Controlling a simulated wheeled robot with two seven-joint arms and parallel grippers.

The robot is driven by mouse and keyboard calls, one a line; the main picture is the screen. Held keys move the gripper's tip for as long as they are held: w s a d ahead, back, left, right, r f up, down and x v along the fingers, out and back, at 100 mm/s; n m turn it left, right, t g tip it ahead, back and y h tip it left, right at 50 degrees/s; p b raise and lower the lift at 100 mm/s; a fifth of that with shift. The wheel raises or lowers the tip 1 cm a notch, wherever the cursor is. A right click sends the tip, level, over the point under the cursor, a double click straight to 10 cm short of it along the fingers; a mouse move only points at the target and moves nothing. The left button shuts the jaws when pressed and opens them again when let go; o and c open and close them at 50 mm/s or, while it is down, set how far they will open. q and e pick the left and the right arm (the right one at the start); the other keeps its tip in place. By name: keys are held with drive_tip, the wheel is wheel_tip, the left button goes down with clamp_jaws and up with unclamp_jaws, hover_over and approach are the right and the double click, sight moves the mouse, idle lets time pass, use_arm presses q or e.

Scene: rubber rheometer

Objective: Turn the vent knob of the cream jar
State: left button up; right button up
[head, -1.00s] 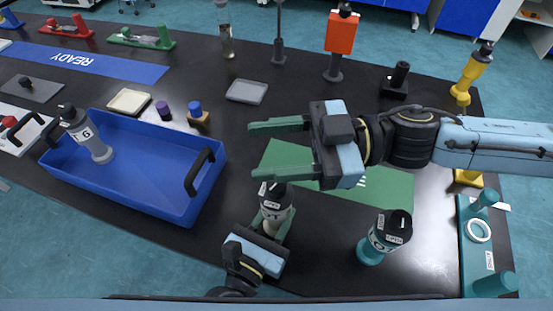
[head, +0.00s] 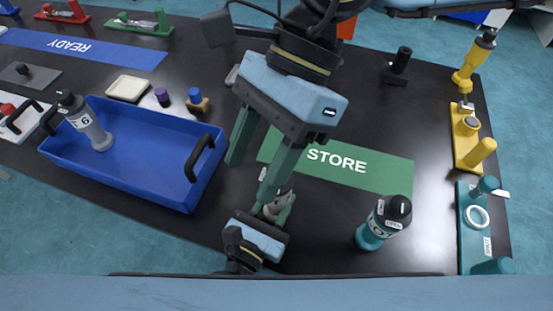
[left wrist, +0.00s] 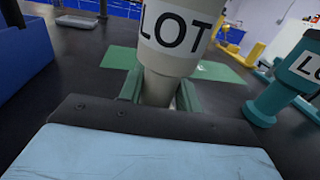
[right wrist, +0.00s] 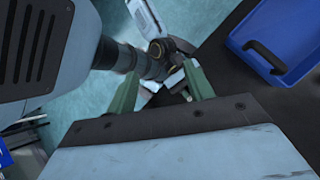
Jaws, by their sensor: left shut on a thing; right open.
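The cream jar (head: 279,203) is held at the front middle of the table. My left gripper (head: 272,214) is shut on it. In the left wrist view the cream jar (left wrist: 172,42) shows its LOT label above the green fingers (left wrist: 158,90). My right gripper (head: 251,178) is open and points down, with one finger in front of the jar's upper part in the head view. The jar's dark top and vent knob are hidden there. In the right wrist view I cannot make out the knob between the open fingers (right wrist: 161,88); whether they touch the jar cannot be told.
A teal jar (head: 370,236) with a black top stands to the right. A blue tray (head: 130,180) holding a grey jar (head: 92,130) lies to the left. A green STORE mat (head: 385,175) lies behind. Teal (head: 478,240) and yellow (head: 465,150) fixtures line the right edge.

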drive_tip(key=w+d+r+n+t+h, duration=0.15)
drive_tip(key=w+n+t+h, duration=0.4)
drive_tip(key=n, duration=0.65)
drive_tip(key=shift+t+y, duration=0.25)
drive_tip(key=f, duration=1.2)
drive_tip(key=shift+w+d, duration=0.25)
drive_tip(key=shift+d, duration=0.15)
drive_tip(key=shift+r, duration=0.1)
drive_tip(key=shift+c, duration=0.3)
drive_tip(key=c, duration=0.9)
